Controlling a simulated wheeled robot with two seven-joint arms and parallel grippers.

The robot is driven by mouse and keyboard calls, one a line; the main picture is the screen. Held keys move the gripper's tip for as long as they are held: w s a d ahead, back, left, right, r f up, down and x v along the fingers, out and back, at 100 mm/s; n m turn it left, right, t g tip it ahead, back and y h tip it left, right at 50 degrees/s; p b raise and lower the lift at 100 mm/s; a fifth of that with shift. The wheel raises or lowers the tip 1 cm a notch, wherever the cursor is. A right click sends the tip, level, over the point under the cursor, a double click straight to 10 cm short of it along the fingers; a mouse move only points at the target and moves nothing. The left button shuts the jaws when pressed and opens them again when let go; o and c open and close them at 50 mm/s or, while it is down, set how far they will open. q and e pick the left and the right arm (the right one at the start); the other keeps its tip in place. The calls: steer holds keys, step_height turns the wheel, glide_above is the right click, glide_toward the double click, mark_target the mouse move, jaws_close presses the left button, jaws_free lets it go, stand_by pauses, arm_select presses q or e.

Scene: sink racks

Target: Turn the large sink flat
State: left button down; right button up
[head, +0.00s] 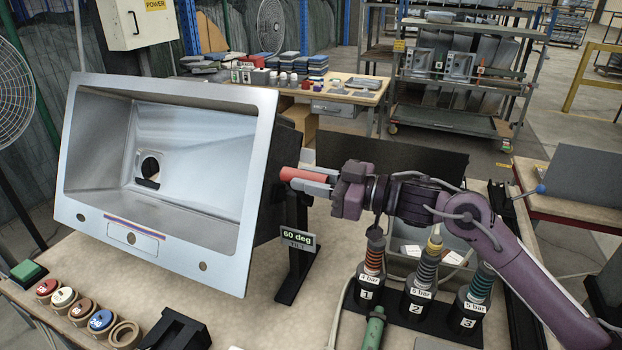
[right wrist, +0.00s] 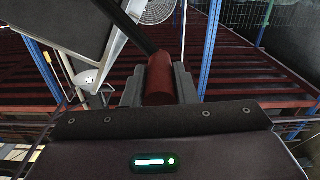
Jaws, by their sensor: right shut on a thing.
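The large sink (head: 190,160) is a grey metal basin in the head view, tilted steeply on its stand, its open side facing me. Its drain hole shows in the basin wall. A sign reading "60 deg TILT" (head: 299,239) hangs at the black stand (head: 298,270). My right gripper (head: 310,180) is shut on the red handle (head: 290,174) at the sink's right side. The red handle on its dark bar also shows between the fingers in the right wrist view (right wrist: 159,80). My left gripper is not in view.
Several round labelled discs (head: 101,321) and a green button (head: 28,272) lie at the table's front left. Numbered tool holders (head: 417,300) with coiled hoses stand below my right arm. A grey bin (head: 440,262) sits behind them. A cluttered bench (head: 345,95) and a rack stand farther back.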

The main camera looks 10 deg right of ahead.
jaws_close()
steer(key=shift+w+d+r+m+p, duration=0.15)
steer(key=shift+r+p, duration=0.2)
steer(key=shift+p, duration=0.1)
steer(key=shift+w+d+r+m+p, duration=0.1)
steer(key=shift+w+r+m+p, duration=0.05)
steer(key=shift+r+p, duration=0.25)
steer(key=w+d+r+m+p, duration=0.1)
steer(key=w+d+m, duration=0.4)
steer(key=w, duration=0.3)
steer(key=w+d+r+m+p, duration=0.1)
steer(key=w+d+m+p, duration=0.1)
steer(key=w+d+m, duration=0.3)
steer(key=shift+w+d+r+m+p, duration=0.15)
steer(key=shift+w+d+m+p, duration=0.4)
steer(key=shift+w, duration=0.9)
steer(key=shift+a+m, duration=0.25)
